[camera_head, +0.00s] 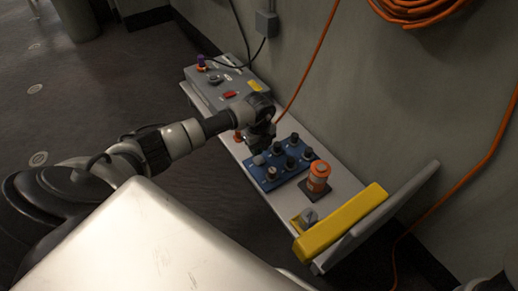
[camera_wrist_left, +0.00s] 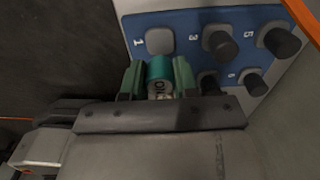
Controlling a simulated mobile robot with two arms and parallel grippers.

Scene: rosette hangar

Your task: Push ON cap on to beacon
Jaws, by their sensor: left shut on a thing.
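The panel also shows there (camera_wrist_left: 188,18), with an empty-looking grey pad (camera_wrist_left: 160,40) by the number 1. An orange cylinder with a pale band (camera_head: 319,175), perhaps the beacon, stands upright on a dark base right of the panel, apart from my gripper. My right gripper is out of view.
Several dark knobs (camera_wrist_left: 220,46) stand on the panel beside my fingers. A grey box (camera_head: 222,85) with small coloured parts is at the bench's far end. A yellow bar (camera_head: 341,222) edges the near end. A wall runs behind; orange cables hang there.

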